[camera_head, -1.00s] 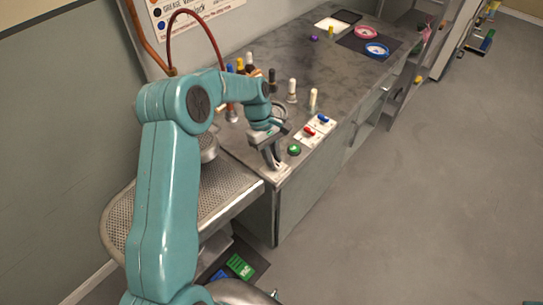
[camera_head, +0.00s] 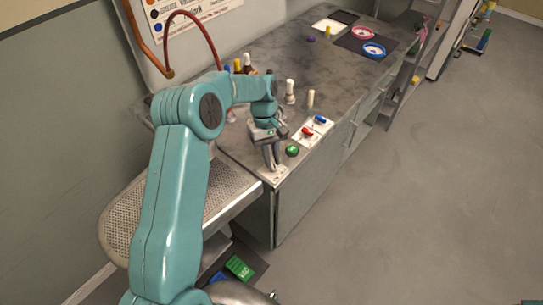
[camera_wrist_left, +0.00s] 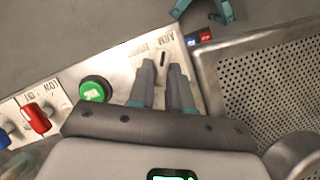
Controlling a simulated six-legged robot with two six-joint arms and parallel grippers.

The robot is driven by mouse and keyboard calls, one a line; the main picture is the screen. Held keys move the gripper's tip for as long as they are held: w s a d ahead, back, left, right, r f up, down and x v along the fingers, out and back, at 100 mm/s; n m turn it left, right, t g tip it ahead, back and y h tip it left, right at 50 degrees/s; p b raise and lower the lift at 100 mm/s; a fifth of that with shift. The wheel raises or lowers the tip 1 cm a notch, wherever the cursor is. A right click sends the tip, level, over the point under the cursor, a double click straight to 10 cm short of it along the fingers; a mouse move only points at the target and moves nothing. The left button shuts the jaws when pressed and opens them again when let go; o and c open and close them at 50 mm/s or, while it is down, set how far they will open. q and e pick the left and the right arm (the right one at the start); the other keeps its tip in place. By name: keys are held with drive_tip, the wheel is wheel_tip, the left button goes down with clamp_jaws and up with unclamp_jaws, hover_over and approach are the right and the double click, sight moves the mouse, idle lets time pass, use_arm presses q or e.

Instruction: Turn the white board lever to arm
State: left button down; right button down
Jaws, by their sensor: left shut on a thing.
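The white board (camera_head: 281,179) is a small pale plate at the near corner of the bench, partly covered by my gripper. In the left wrist view the white board (camera_wrist_left: 140,50) carries the word ARM and other lettering I cannot read surely. A small dark part, seemingly the lever (camera_wrist_left: 164,60), stands on it between my fingertips. My left gripper (camera_head: 273,166) reaches down onto the board; in the left wrist view my left gripper (camera_wrist_left: 163,68) is shut around the lever, with fingers hiding much of it. My right gripper is not seen.
A green button (camera_head: 292,151) sits just beside the board. Red (camera_head: 307,131) and blue (camera_head: 320,119) switches stand farther along the edge. Pale-topped posts (camera_head: 290,92) rise behind. A perforated metal shelf (camera_head: 222,186) adjoins the bench's left side. The floor at right is clear.

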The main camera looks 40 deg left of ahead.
use_arm(q)
drive_tip(key=shift+s+d+f, duration=0.15)
drive_tip(key=shift+f, duration=0.05)
drive_tip(key=c, duration=1)
unclamp_jaws()
drive_tip(key=shift+c, duration=0.2)
drive_tip(key=shift+r, duration=0.1)
drive_tip(key=p+v, duration=0.2)
drive_tip(key=v, duration=1.4)
drive_tip(key=shift+r, duration=0.1)
